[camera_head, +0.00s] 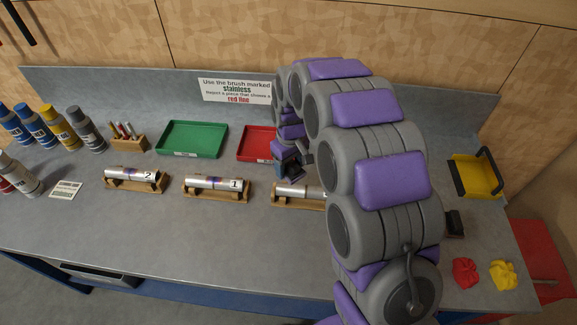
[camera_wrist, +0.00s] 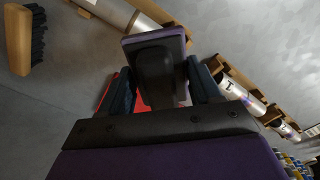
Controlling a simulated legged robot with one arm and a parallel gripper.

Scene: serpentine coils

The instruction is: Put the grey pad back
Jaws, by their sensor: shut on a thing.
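My gripper (camera_head: 290,165) is over the bench, just right of the red tray (camera_head: 254,145) and behind the right-hand cylinder. In the wrist view its two dark blue fingers (camera_wrist: 163,90) stand either side of a dark grey piece (camera_wrist: 154,72) with a flat, purple-edged top. I take this piece for the grey pad; the jaws are shut on it. Its underside is hidden. In the head view the arm and fingers mostly cover it. Red surface shows behind the fingers in the wrist view.
Metal cylinders lie in wooden cradles: 2 (camera_head: 134,176), 1 (camera_head: 215,184), and one partly behind my arm (camera_head: 296,191). A green tray (camera_head: 192,139) and spray cans (camera_head: 60,129) stand left. A yellow caddy (camera_head: 477,176), dark-bristled brush (camera_head: 454,223) and red cloth (camera_head: 466,272) lie right.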

